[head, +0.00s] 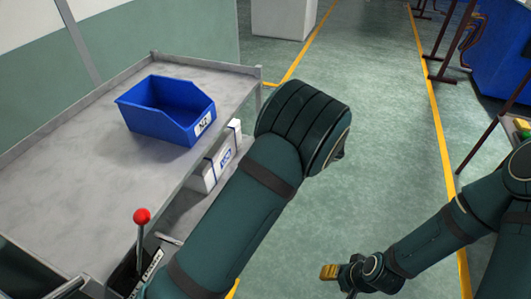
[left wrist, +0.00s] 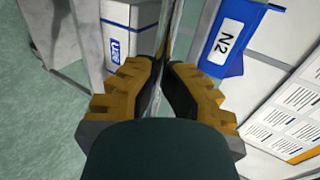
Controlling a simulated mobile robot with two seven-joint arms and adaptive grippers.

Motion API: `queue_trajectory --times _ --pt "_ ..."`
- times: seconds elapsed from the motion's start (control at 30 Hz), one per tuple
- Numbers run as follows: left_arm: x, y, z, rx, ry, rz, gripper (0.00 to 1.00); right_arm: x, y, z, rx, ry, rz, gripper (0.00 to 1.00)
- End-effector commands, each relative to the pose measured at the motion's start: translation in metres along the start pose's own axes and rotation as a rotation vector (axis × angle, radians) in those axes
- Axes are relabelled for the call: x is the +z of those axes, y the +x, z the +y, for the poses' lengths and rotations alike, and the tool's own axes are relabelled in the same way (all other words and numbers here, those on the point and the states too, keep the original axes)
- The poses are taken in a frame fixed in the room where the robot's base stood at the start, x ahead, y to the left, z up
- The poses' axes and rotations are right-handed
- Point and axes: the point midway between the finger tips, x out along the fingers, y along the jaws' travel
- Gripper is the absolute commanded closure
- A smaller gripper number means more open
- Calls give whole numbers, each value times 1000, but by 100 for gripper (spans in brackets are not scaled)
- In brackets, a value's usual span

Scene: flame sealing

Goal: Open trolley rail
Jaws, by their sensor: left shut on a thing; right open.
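The grey metal trolley (head: 75,165) stands at the left of the head view, with low raised edges around its top. In the left wrist view, a thin grey metal rail (left wrist: 166,45) runs up the middle. The yellow-black fingers of my left gripper (left wrist: 164,88) are shut on this rail, which passes between them. My left gripper is hidden in the head view; only my left arm shows, reaching over the trolley's right side. My right gripper (head: 332,273) is open and empty over the floor, at the bottom right of centre, apart from the trolley.
A blue bin (head: 160,120) labelled N2 sits on the trolley top. A white box (head: 208,177) lies on the shelf below. A red-knobbed lever (head: 141,216) stands at the near left. Green floor with yellow lines is free beyond; blue equipment (head: 495,50) stands far right.

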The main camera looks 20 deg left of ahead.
Motion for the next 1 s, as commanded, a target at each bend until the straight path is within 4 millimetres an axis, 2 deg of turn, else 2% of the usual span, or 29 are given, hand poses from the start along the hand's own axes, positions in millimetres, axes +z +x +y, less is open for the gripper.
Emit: queue_trajectory --times 0.07,0.1,0.17,0.67,0.77,1.0 --pt "1 4 -3 -6 -1 -7 100 0 0 0 0 0 0 53" --pt "1 4 -3 -6 -2 -7 77 0 0 0 0 0 0 53" --pt "1 3 -2 -5 -1 -6 56 0 0 0 0 0 0 53" --pt "0 -4 -1 -1 -1 1 55 0 0 0 0 0 0 53" --pt "-1 -16 -1 -1 -2 3 55 0 0 0 0 0 0 53" --pt "0 -64 0 -1 -2 3 55 0 0 0 0 0 0 53"
